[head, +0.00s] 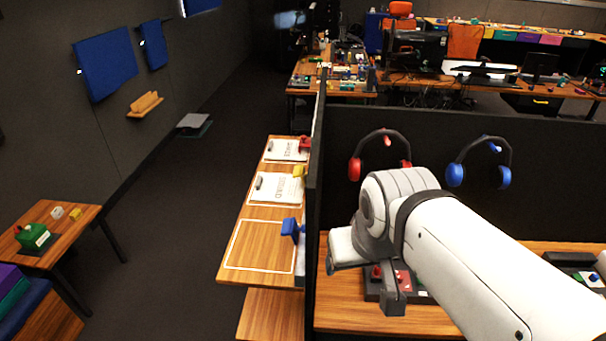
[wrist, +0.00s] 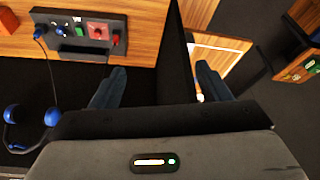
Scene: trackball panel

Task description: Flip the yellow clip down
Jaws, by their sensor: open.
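The yellow clip (head: 298,171) is small and sits at the partition side of the narrow wooden shelf (head: 238,213), by the middle clipboard (head: 274,188). Whether it is up or down is too small to tell. I cannot make it out in the wrist view. My gripper (wrist: 160,86) is open, with its two dark fingers wide apart and nothing between them. In the head view my arm reaches in from the right, beside the dark partition (head: 316,160), on the other side from the clip.
A blue clip (head: 290,228) is nearer on the shelf and a red clip (head: 305,143) farther. A control panel (wrist: 85,32) lies on the desk. Red headphones (head: 355,168) and blue headphones (head: 455,174) hang on the dark wall. The floor (head: 190,230) left of the shelf is clear.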

